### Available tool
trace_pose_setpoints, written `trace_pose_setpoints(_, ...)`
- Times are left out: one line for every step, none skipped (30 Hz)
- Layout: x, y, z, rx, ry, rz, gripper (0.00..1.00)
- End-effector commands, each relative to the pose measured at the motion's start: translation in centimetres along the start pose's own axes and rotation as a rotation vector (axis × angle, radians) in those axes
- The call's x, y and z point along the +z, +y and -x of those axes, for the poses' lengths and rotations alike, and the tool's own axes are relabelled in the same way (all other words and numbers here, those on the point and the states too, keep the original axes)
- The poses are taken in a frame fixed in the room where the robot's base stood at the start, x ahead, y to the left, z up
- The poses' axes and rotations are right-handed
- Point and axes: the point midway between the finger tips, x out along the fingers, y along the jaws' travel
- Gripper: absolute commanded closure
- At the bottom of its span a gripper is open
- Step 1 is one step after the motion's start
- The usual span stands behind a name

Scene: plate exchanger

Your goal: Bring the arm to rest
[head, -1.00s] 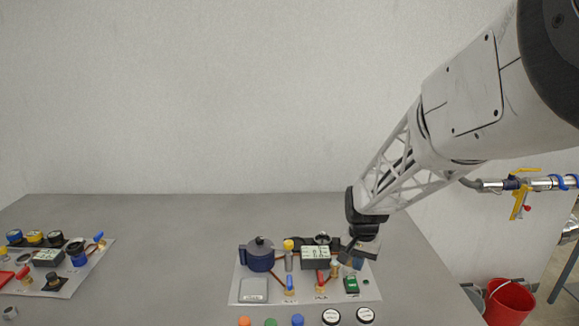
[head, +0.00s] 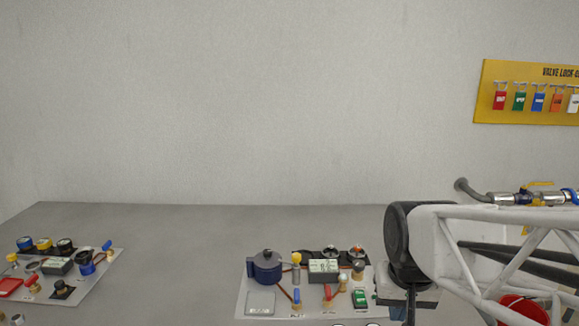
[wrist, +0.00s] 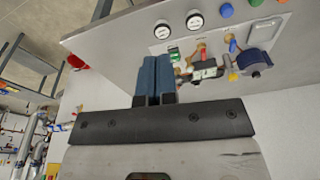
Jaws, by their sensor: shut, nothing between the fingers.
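My arm's end is at the lower right of the head view. My gripper (head: 409,308) hangs there with its fingers pointing down, beside the right edge of the right panel, partly cut off by the frame. In the wrist view the two blue-grey fingers (wrist: 153,79) lie side by side, shut and empty. The right panel (head: 285,308) carries a dark blue pot-like device (head: 265,267), a digital display (head: 323,266), red and blue valves and a green switch (head: 360,298). The fingers appear apart from these parts.
A left panel (head: 75,285) with similar parts lies on the grey table (head: 180,260). The table between the panels is clear. A yellow lock-out board (head: 540,115) hangs on the right wall above a pipe (head: 480,193). A red bucket (head: 525,309) stands below, behind my arm.

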Motion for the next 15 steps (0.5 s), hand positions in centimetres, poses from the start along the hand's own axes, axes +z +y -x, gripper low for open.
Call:
trace_pose_setpoints(1.3,0.1,0.5,-0.001,0.011,0.017,1.0)
trace_pose_setpoints(1.9,0.2,0.8,-0.002,0.016,0.027,1.0)
trace_pose_setpoints(2.8,0.3,1.1,-0.002,0.022,0.042,1.0)
trace_pose_setpoints(3.4,0.3,1.2,-0.002,0.027,0.052,1.0)
trace_pose_setpoints(4.0,0.4,1.4,-0.002,0.031,0.06,1.0)
trace_pose_setpoints(4.7,0.4,1.5,-0.003,0.036,0.072,1.0)
trace_pose_setpoints(5.1,0.5,1.6,-0.003,0.04,0.08,1.0)
trace_pose_setpoints(5.5,0.5,1.7,-0.003,0.042,0.086,1.0)
trace_pose_setpoints(6.0,0.6,1.8,-0.003,0.045,0.093,1.0)
trace_pose_setpoints(6.3,0.6,1.9,-0.003,0.048,0.098,1.0)
trace_pose_setpoints(6.5,0.6,1.9,-0.003,0.049,0.103,1.0)
trace_pose_setpoints(6.8,0.7,1.9,-0.003,0.051,0.108,1.0)
trace_pose_setpoints(7.0,0.7,1.9,-0.003,0.051,0.11,1.0)
trace_pose_setpoints(7.1,0.7,2.0,-0.003,0.052,0.112,1.0)
trace_pose_setpoints(7.2,0.7,2.0,-0.003,0.052,0.114,1.0)
